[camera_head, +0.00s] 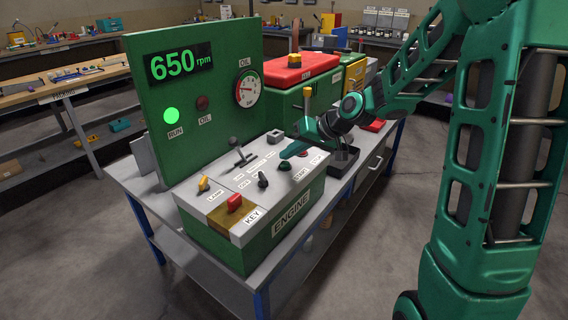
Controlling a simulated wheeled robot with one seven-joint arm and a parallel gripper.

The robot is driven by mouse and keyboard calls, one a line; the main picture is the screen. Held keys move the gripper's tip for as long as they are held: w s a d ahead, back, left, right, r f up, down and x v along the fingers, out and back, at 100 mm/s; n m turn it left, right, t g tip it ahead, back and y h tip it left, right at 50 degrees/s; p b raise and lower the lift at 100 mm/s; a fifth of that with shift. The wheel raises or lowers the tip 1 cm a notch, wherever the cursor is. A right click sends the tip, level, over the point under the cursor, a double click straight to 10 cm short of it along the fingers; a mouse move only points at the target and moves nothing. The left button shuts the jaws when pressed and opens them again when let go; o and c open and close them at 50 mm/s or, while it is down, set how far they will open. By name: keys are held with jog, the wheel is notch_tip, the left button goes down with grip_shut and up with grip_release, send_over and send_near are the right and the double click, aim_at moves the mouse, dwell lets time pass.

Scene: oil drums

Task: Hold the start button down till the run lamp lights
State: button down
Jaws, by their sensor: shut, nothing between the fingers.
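The engine box (268,233) is a green case with a pale sloped top, standing on the grey bench. The green start button (284,166) sits on its right part, by the START label. My gripper (288,153) is shut and empty, its tips pointing down-left just above or at the start button; I cannot tell if they touch it. The green run lamp (171,115) on the upright panel glows bright. The display (178,63) above it reads 650 rpm.
A red stop button (303,154) lies close behind the gripper tips. The OIL lamp (202,102) is dark. A green box with red lid (297,69) stands behind.

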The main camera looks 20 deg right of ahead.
aim_at(289, 165)
jog(key=shift+r, duration=0.45)
notch_tip(289, 165, up, 5)
dwell(0.6)
jog(key=s+d+f+m+g+h, duration=0.1)
jog(key=s+d, duration=0.4)
jog(key=s, duration=0.7)
jog(key=s+d+f+m+g+h, duration=0.2)
jog(key=s+d, duration=0.4)
jog(key=s, duration=0.7)
jog(key=s+d+f+m+g+h, duration=0.1)
jog(key=s+d+m+g+h, duration=0.1)
jog(key=s, duration=1.1)
jog(key=d+g+h, duration=0.1)
jog(key=d+g, duration=0.1)
jog(key=d, duration=0.1)
jog(key=shift+s+d+f+m, duration=0.2)
jog(key=shift+d+m, duration=0.05)
jog(key=shift+m, duration=0.15)
